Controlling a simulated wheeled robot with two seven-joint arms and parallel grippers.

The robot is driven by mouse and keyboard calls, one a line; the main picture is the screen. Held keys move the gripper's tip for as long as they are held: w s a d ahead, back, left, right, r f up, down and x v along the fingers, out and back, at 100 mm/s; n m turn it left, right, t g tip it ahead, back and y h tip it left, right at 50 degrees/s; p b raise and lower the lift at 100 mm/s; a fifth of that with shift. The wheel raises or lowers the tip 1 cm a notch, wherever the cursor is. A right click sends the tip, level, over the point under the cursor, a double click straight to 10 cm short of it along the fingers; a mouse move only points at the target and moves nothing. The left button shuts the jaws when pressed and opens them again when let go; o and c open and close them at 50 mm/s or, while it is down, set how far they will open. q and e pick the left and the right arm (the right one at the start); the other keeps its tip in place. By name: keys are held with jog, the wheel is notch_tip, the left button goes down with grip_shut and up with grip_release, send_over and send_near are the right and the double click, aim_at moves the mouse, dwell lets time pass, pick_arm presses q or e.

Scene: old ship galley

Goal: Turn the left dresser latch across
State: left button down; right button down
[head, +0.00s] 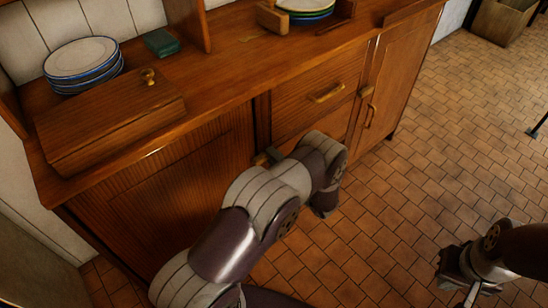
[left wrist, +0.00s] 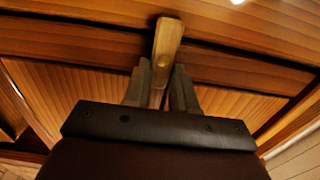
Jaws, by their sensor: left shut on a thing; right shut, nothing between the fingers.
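The left dresser latch is a small pale wooden bar at the top edge of the dresser's left door (head: 165,195). In the left wrist view the latch (left wrist: 169,42) stands nearly lengthwise in the picture, tilted slightly, its lower part between my two grey fingers. My left gripper (left wrist: 161,88) is shut on it. In the head view only a bit of the latch (head: 262,159) shows; my left arm hides most of the gripper. My right gripper (head: 471,284) is shut and empty, low over the tiled floor at bottom right.
A second latch (head: 366,91) sits by the right door (head: 398,75). A drawer (head: 318,98) with a brass handle lies between. Stacked plates (head: 84,62), a wooden box (head: 110,118) and a green box (head: 161,42) stand on top. The floor at right is mostly clear.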

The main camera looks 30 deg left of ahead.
dwell(0.4)
pick_arm(q)
jog(key=c, duration=0.9)
grip_release()
jog(key=v, duration=1.2)
jog(key=shift+s+d+f+p, duration=0.1)
jog(key=shift+s+d+p, duration=0.1)
jog(key=shift+d+p, duration=0.15)
